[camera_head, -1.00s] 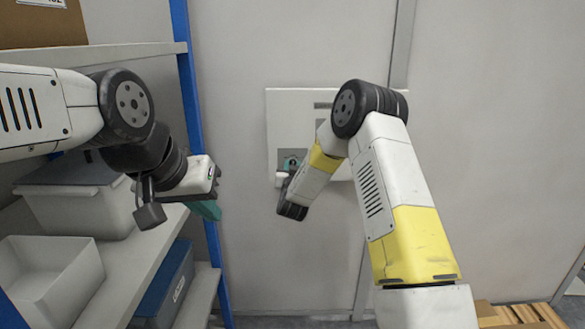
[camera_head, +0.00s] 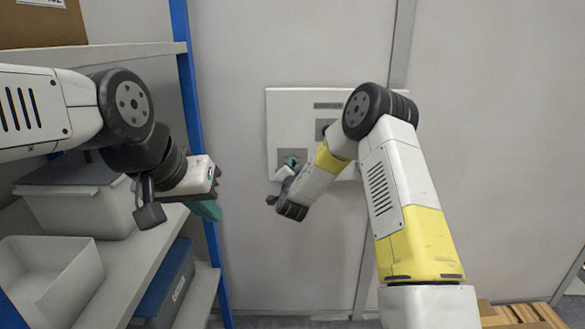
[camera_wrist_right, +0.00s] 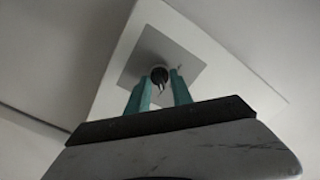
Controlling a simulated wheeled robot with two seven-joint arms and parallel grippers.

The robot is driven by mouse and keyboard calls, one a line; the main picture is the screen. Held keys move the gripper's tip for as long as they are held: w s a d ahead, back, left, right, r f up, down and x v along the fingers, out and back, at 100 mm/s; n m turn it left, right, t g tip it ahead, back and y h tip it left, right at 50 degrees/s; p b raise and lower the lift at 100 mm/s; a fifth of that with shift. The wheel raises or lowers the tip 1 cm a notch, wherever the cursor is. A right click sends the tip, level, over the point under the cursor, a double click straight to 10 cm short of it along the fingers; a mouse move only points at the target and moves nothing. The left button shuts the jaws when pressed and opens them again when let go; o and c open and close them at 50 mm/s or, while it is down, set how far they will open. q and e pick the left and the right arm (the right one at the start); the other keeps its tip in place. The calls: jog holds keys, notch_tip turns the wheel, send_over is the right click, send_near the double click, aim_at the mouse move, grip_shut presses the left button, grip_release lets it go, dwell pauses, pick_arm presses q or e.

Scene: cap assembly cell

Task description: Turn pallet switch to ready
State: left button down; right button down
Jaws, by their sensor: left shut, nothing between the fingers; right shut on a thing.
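A white panel (camera_head: 278,112) is on the grey wall, with a small grey switch plate (camera_head: 283,156) at its lower left. The right wrist view shows the black switch knob (camera_wrist_right: 158,74) on its grey plate (camera_wrist_right: 137,67). My right gripper (camera_head: 290,162) is at the plate, its teal fingers shut on the knob, one on each side. The knob itself is hidden in the head view, and I cannot read its setting. My left gripper (camera_head: 206,210) is shut and empty, beside the shelf and well away from the panel.
A shelf rack with a blue post (camera_head: 196,110) stands at the left, holding a lidded grey bin (camera_head: 75,205), an open white bin (camera_head: 85,275) and a blue bin (camera_head: 165,290). A wooden pallet (camera_head: 535,315) lies at lower right. The wall right of my right arm is clear.

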jog(key=shift+f, duration=0.1)
dwell(0.3)
jog(key=c, duration=1.1)
grip_release()
jog(key=s, duration=0.8)
